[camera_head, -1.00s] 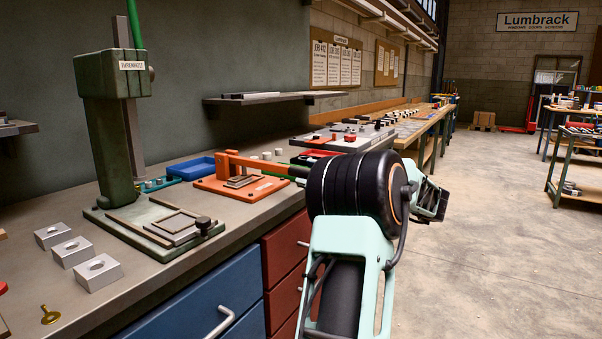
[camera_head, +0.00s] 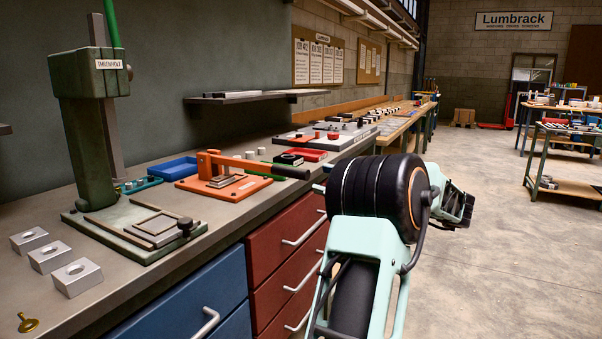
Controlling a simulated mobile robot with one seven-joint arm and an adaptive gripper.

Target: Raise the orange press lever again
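The orange press (camera_head: 196,185) stands on the workbench, with a flat orange base and a short orange post. Its orange lever (camera_head: 235,161) runs from the post to the right, nearly level and sloping slightly down. The lever's black handle (camera_head: 291,173) ends near the bench's front edge. It shows whole, with nothing holding it. My mint and black arm rises at the right, with its large black joint just right of the handle.
A green press (camera_head: 88,140) with a tall column stands at the left. Several metal blocks (camera_head: 77,275) lie before it. A blue tray (camera_head: 173,168) and a red tray (camera_head: 304,154) flank the orange press. Red drawers (camera_head: 290,240) are below.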

